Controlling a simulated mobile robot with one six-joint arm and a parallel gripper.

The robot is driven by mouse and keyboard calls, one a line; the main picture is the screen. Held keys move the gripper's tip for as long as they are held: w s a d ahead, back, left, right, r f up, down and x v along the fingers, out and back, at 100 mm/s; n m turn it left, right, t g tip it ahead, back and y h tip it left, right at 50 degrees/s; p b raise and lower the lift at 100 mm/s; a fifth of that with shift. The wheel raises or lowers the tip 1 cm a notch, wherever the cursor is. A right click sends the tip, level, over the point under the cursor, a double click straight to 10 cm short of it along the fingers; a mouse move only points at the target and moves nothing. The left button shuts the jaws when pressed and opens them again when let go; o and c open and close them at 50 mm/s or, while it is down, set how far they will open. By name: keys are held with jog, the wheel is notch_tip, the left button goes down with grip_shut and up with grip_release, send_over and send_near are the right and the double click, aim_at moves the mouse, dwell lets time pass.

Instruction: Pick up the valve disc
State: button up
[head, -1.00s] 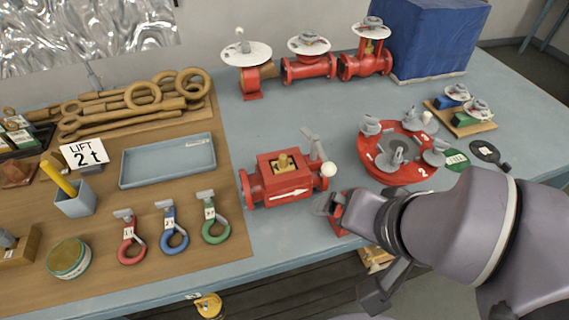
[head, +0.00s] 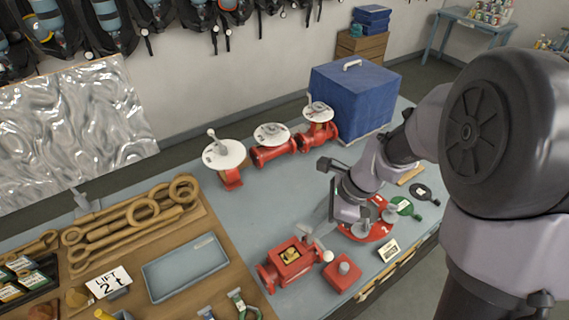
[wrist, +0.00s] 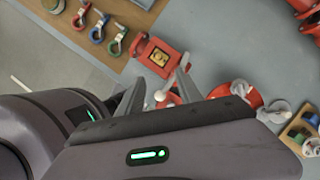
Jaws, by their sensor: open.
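Several grey metal disc-shaped parts with stems stand on a round red numbered stand (head: 381,231); I cannot tell which one is the valve disc. One grey part (head: 389,213) shows at the stand's right side, and another (head: 360,229) lies near its front. My gripper (head: 343,203) is open above the left part of the stand and hides some of it. In the wrist view the gripper (wrist: 160,82) shows empty jaws. There the red stand (wrist: 254,99) is partly hidden behind the gripper body, with grey parts (wrist: 240,88) to the right of the jaws.
Red valves with white discs (head: 272,134) and a blue covered box (head: 352,98) line the back. Bare bench lies between them.

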jog(key=b, duration=0.3)
send_near(291, 251)
notch_tip(291, 251, down, 3)
jog(key=shift+m, duration=0.3)
jog(key=x, duration=0.2)
jog(key=b+x, duration=0.1)
jog(key=x, duration=0.2)
jog(key=shift+w+a, duration=0.15)
jog(key=shift+a, duration=0.35)
jog(key=shift+w+a+f, duration=0.1)
jog(key=shift+a+f, duration=0.15)
jog(key=shift+f, duration=0.05)
jog(key=shift+c, duration=0.9)
grip_shut()
